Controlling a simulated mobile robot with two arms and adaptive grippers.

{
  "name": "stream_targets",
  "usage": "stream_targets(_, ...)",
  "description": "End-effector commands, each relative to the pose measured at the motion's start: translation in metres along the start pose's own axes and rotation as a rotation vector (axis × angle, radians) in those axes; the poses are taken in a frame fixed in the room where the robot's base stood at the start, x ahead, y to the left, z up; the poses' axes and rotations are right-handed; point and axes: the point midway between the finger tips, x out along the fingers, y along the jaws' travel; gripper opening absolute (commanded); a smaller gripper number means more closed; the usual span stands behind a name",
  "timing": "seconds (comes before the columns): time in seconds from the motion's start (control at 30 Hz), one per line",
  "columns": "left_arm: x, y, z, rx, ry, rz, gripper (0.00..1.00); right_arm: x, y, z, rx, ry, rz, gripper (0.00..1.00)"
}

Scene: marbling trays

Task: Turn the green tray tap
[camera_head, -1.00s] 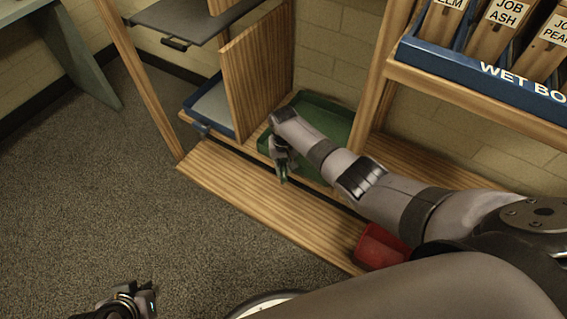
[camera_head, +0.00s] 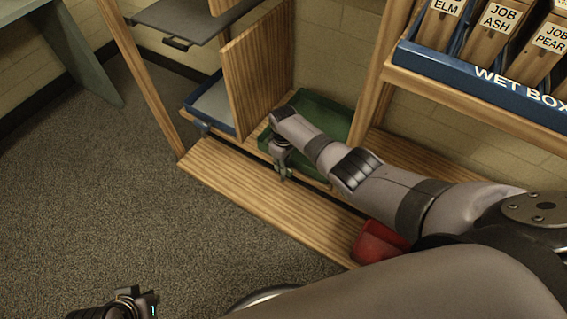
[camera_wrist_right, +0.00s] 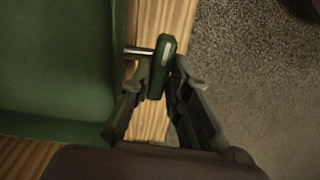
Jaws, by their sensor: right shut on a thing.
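The green tray (camera_head: 322,108) sits on the lower shelf, partly hidden behind my right forearm. Its rim and floor fill the left of the wrist view (camera_wrist_right: 55,70). The tray's tap has a dark green handle (camera_wrist_right: 163,62) on a short metal stem (camera_wrist_right: 139,52) that comes out of the tray's right wall in the wrist view. My right gripper (camera_head: 284,175) is at the tray's front edge. In the wrist view its fingers (camera_wrist_right: 160,88) are shut on the tap handle, one on each side. My left gripper (camera_head: 135,303) is low at the left, away from the trays; its fingers are unclear.
A blue tray (camera_head: 205,108) sits left of a wooden divider (camera_head: 257,72). A grey tray (camera_head: 185,18) is above it. A red container (camera_head: 377,243) stands near the shelf's right end. A blue wet-box tray (camera_head: 480,78) is at upper right.

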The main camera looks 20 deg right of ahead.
Motion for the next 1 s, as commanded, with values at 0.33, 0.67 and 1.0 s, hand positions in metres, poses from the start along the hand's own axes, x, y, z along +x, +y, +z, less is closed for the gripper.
stream_targets(0.33,-0.0007,0.0001,-0.0004,0.000,0.001,0.000,0.00,0.0002,-0.0002,0.0002,-0.088,-0.001,0.000,0.00)
stream_targets(0.67,-0.0006,0.0001,-0.0004,0.000,0.001,0.000,0.00,0.0002,-0.0002,0.0001,-0.094,0.000,0.000,0.00)
stream_targets(1.0,-0.0006,0.0001,-0.0004,0.000,0.001,0.000,0.00,0.0002,-0.0002,0.0000,-0.093,0.000,0.000,0.33)
